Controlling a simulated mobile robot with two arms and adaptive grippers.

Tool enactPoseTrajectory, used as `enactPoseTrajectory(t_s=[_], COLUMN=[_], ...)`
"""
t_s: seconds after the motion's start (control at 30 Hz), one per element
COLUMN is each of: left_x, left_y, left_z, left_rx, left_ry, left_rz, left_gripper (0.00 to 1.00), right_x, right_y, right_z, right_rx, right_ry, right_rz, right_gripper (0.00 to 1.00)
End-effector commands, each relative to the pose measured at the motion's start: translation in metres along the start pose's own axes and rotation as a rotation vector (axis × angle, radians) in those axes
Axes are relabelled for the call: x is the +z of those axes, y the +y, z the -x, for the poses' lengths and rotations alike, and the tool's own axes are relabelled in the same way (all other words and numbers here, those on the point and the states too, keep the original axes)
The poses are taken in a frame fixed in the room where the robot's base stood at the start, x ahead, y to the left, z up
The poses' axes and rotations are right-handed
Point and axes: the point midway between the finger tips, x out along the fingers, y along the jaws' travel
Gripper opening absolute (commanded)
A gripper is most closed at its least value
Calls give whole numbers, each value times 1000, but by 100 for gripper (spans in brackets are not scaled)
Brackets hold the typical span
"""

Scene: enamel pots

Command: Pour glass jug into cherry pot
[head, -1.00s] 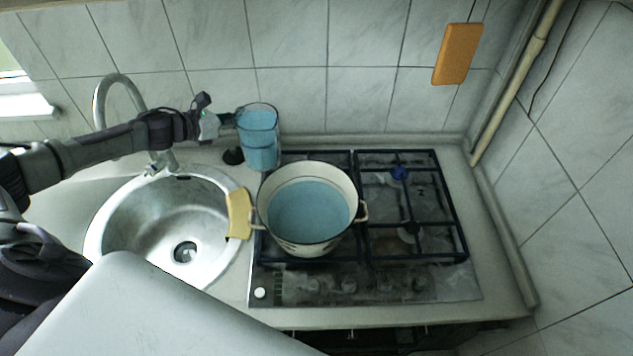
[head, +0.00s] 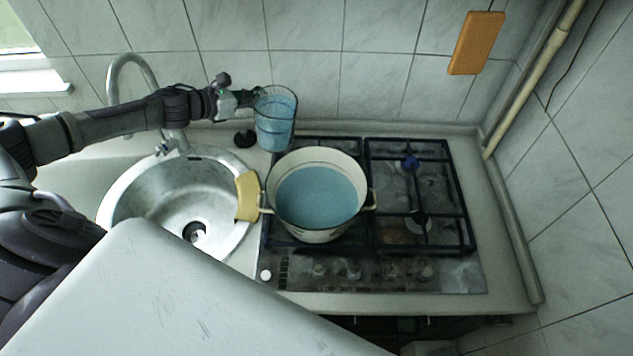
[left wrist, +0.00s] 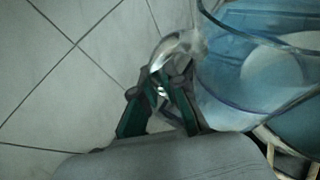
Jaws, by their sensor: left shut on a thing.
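A glass jug (head: 274,121) holds blue liquid and stands out near the back wall, behind and left of the pot, in the head view. It looks close to upright. My left gripper (head: 250,98) is shut on its handle. In the left wrist view, the gripper fingers (left wrist: 161,92) close on the clear handle (left wrist: 178,46), with the jug (left wrist: 245,85) at the right. The cream enamel pot (head: 346,229) sits on the left side of the hob with blue liquid inside; any cherry pattern is too small to tell. My right gripper is not in view.
The steel sink (head: 135,213) with a tap (head: 113,75) lies left of the pot. A yellow cloth (head: 247,196) sits between sink and pot. The hob's right side (head: 437,215) is free of pots. An orange board (head: 476,43) is on the back wall.

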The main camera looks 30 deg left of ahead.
Motion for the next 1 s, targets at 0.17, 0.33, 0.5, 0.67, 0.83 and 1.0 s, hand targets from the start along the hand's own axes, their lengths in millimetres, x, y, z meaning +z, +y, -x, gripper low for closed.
enactPoseTrajectory(t_s=[0.17,0.33,0.5,0.67,0.83,1.0], left_x=[10,12,15,18,20,23], left_y=[-2,-3,-5,-6,-7,-9], left_z=[2,3,5,6,6,7], left_rx=[16,23,30,37,44,51], left_ry=[-7,-5,-6,-6,-4,-4], left_rz=[-36,-53,-70,-87,-105,-122], left_gripper=[0,0,0,0,0,0], right_x=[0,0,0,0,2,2], right_y=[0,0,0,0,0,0], right_z=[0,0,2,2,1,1], right_rx=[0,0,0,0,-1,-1], right_ry=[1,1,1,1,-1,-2], right_rz=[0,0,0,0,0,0], right_gripper=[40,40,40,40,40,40])
